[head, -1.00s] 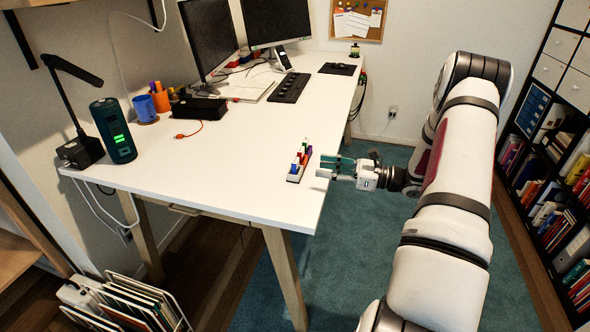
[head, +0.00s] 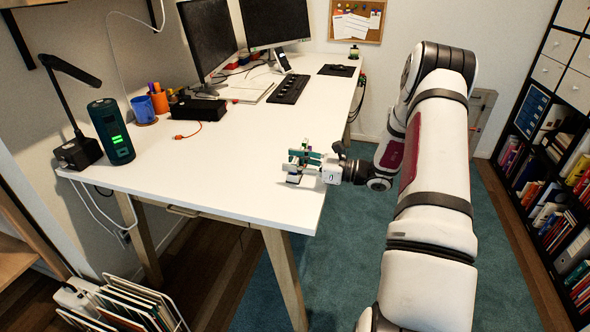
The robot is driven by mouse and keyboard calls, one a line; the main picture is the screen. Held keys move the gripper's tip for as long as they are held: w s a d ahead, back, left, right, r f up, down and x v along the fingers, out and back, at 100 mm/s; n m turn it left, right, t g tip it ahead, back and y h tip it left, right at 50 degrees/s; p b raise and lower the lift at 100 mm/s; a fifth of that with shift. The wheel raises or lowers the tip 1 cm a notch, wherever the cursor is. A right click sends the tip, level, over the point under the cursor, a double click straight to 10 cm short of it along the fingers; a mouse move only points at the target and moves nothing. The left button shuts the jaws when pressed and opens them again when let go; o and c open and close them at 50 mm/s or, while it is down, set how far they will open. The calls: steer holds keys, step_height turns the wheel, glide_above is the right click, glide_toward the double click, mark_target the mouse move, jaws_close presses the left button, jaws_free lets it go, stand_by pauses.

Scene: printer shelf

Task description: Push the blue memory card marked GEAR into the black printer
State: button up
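A small grey holder (head: 293,179) stands near the right edge of the white desk, now mostly covered by my gripper. The colored upright pieces in it are hidden or too small to tell apart, so I cannot pick out the blue card or read GEAR. My gripper (head: 298,160), with teal fingers, is at the holder, its fingers over the colored pieces. I cannot tell whether it is open or shut, or touches a card. A low black box (head: 198,109) sits farther back on the desk; I cannot tell whether it is the printer.
The middle of the desk (head: 235,160) is clear. An orange plug (head: 179,137) with its cable lies left of it. A teal cylinder (head: 112,132) and a lamp with a black base (head: 78,152) stand at the left. Monitors and a keyboard (head: 290,88) are at the back.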

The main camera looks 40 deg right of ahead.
mark_target(295, 160)
steer(key=c, duration=0.7)
steer(key=shift+r, duration=0.1)
steer(key=shift+r, duration=0.2)
step_height(295, 160, up, 3)
steer(key=shift+r+p, duration=0.15)
steer(key=shift+p, duration=0.35)
steer(key=s+d+r+p, duration=0.4)
steer(key=s+d, duration=0.5)
steer(key=s, duration=0.3)
steer(key=shift+s+d+r, duration=0.3)
steer(key=shift+d, duration=0.1)
